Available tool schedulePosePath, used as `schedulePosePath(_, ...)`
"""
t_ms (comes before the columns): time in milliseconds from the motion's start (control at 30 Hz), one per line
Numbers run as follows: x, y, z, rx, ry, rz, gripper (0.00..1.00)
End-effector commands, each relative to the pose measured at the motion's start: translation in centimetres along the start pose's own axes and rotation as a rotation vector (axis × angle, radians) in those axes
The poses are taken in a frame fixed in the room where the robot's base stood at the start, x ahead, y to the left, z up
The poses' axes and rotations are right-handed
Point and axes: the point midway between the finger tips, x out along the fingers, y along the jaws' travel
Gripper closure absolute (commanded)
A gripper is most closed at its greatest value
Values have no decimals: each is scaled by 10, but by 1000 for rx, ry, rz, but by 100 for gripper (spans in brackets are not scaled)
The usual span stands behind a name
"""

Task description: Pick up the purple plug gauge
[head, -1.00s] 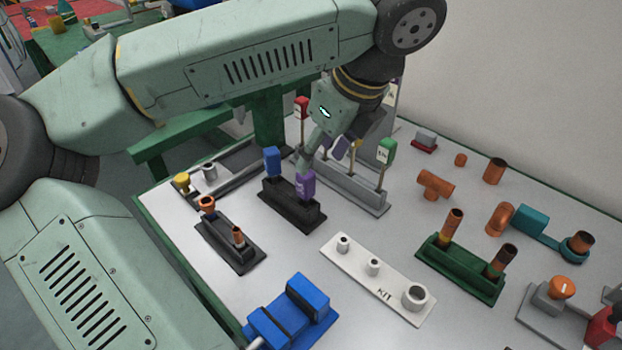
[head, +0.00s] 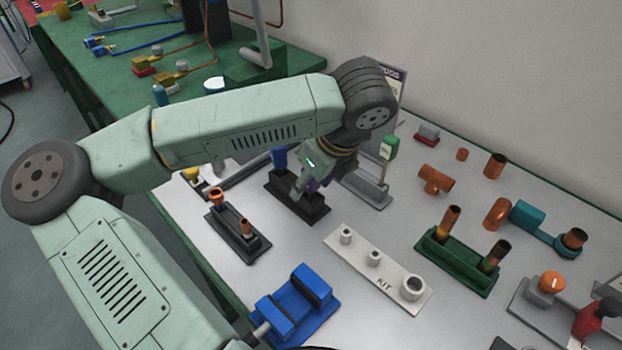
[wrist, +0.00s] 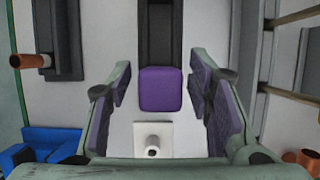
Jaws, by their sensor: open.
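The purple plug gauge (wrist: 160,89) stands in a black holder (wrist: 157,30), its block-like handle seen from above in the wrist view. In the head view only a small patch of the purple handle (head: 312,185) shows beside my gripper, above the same black holder (head: 313,212). My gripper (wrist: 160,84) is open, with purple-padded fingers left and right of the handle and a visible gap on each side. In the head view my gripper (head: 304,190) is low over the holder. The gauge's lower part is hidden.
A blue-handled gauge (head: 279,158) stands in the same holder, close to my gripper. A grey rack with a green-handled gauge (head: 389,147) is just right. A white KIT plate (head: 352,258), a blue vise (head: 300,305) and a black stand with copper pieces (head: 238,243) are nearby.

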Motion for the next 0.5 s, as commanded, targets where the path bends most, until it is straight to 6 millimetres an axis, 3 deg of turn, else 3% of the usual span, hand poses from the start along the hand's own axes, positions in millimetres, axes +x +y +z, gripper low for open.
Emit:
schedulePosePath(100, 0, 0, 0, 0, 0, 0, 53)
schedulePosePath(500, 0, 0, 0, 0, 0, -1, 80)
